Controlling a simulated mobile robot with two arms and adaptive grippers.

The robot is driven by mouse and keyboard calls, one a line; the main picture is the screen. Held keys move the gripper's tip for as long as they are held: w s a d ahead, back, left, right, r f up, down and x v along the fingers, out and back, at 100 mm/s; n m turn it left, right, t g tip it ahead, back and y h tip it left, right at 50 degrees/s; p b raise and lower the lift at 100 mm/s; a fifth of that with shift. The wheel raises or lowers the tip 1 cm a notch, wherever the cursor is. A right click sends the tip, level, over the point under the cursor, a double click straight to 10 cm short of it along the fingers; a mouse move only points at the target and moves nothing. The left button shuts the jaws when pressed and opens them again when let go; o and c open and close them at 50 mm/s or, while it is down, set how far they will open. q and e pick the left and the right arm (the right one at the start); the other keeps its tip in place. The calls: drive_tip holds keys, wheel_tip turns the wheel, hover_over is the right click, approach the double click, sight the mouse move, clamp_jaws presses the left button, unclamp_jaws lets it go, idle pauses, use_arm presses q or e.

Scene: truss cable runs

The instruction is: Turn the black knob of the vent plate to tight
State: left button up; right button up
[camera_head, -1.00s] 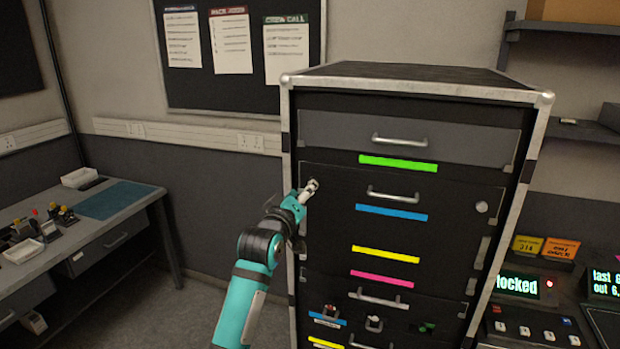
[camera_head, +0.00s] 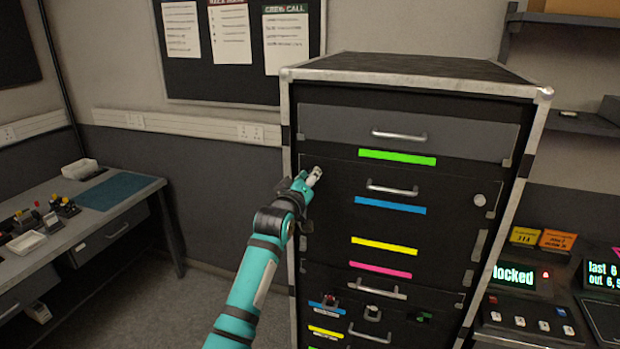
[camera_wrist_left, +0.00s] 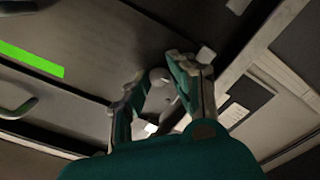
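A dark panel with a blue label strip (camera_head: 390,205) is set in the upper part of the rack; I cannot tell for sure that it is the vent plate. A pale round knob (camera_head: 479,200) sits near its right edge. My left gripper (camera_head: 314,176) is at the panel's upper left corner. In the left wrist view its fingers (camera_wrist_left: 157,72) are apart, with a small pale round knob (camera_wrist_left: 160,77) showing between or just beyond them. I cannot tell whether they touch it. No clearly black knob shows. My right gripper is not in view.
The rack's metal edge frame (camera_head: 287,120) runs close left of the gripper. A grey drawer (camera_head: 440,128) with a handle is above the panel. A desk (camera_head: 120,215) stands at left, and a console with a "locked" display (camera_head: 515,276) at right. The floor between desk and rack is clear.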

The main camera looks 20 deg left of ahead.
use_arm(q)
clamp_jaws()
drive_tip(key=shift+m, duration=0.4)
drive_tip(key=shift+d+m+p, duration=0.1)
drive_tip(key=shift+m+p, duration=0.7)
drive_tip(key=shift+m, duration=7.7)
drive_tip(key=shift+f, duration=0.1)
